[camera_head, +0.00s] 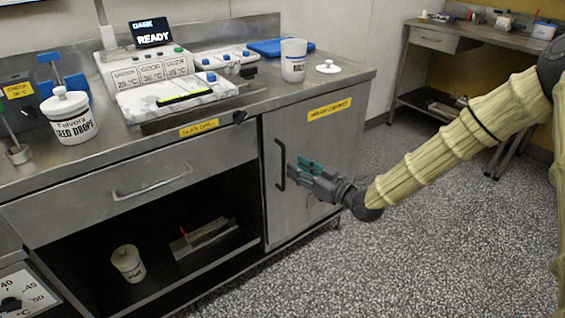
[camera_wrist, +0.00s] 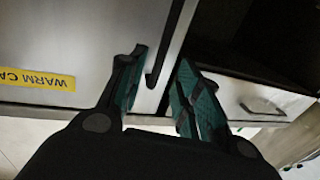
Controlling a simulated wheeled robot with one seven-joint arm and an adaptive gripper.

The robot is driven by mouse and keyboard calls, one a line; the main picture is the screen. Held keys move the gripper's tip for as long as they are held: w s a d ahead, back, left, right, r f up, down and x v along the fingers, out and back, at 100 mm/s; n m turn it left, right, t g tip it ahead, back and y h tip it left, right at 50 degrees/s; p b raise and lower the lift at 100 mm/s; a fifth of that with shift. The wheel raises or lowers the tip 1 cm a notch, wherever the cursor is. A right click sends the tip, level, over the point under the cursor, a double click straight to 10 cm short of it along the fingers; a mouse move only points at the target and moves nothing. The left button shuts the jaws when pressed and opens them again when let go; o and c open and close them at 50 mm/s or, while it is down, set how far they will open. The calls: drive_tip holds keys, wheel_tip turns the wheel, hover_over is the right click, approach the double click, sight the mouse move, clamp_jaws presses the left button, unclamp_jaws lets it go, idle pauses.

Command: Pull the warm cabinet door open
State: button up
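The warm cabinet door (camera_head: 345,150) is a grey metal panel under the right end of the counter, with a yellow label (camera_head: 329,110). It looks closed. Its dark vertical bar handle (camera_head: 280,163) is near the door's left edge. My gripper (camera_head: 298,168) is at the handle's right side, with its teal-padded fingers toward it. In the wrist view, the door (camera_wrist: 85,35) fills the upper left and the handle (camera_wrist: 168,45) runs down between my spread fingertips (camera_wrist: 162,62). The fingers are open, with visible gaps beside the handle; I cannot tell whether either touches it.
A drawer (camera_head: 120,190) and an open shelf with a white jar (camera_head: 128,262) are left of the door. The counter holds a display unit (camera_head: 152,33), a labelled pot (camera_head: 70,117) and a white tub (camera_head: 293,62). Speckled floor (camera_head: 420,220) right of the door is clear.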

drive_tip(key=x, duration=0.6)
drive_tip(key=shift+w+a+b, duration=0.15)
drive_tip(key=shift+a+b, duration=0.05)
drive_tip(key=shift+b, duration=0.2)
